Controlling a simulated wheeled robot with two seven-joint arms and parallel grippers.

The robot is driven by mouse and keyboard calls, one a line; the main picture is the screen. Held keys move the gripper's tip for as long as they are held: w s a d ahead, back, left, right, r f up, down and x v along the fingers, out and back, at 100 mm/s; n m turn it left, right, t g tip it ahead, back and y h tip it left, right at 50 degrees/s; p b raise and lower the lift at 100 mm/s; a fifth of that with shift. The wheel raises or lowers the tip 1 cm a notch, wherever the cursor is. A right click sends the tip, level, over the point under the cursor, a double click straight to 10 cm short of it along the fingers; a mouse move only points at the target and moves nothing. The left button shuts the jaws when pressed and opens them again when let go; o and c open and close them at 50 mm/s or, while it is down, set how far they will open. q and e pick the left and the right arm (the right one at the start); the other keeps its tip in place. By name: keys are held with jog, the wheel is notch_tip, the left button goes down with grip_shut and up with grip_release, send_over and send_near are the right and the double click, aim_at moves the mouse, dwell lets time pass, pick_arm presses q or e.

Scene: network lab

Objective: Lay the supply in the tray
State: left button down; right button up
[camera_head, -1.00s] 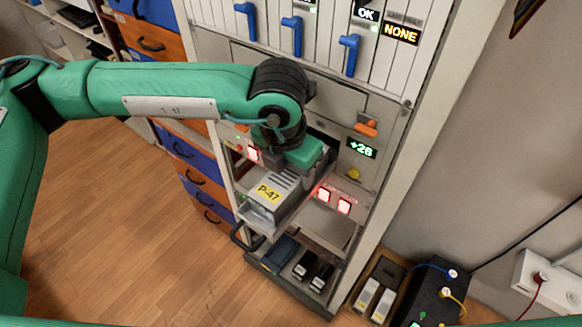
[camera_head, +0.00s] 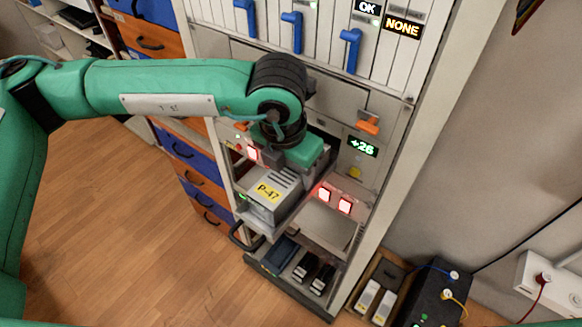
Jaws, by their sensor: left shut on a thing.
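The supply, a grey box with a yellow "P-47" label (camera_head: 267,193), sticks out at the front of the rack below the dark opening. My left gripper (camera_head: 283,188) is above it at its rear and shut on it; the fingertips are largely hidden by my wrist. The tray (camera_head: 287,294) is a dark pull-out at the foot of the rack, below the supply. It holds a dark blue piece at its left and small black blocks at its right. My right gripper is not in view.
The rack (camera_head: 400,160) has blue levers (camera_head: 350,52) above, an orange latch (camera_head: 368,124) and lit red squares (camera_head: 324,194). A black box with cables (camera_head: 428,295) and a wooden holder (camera_head: 372,294) stand to the right. Open floor lies left.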

pick_arm(q)
jog(key=shift+r, duration=0.1)
dwell(0.3)
jog(key=shift+c, duration=2.2)
grip_release()
jog(key=shift+s, duration=0.1)
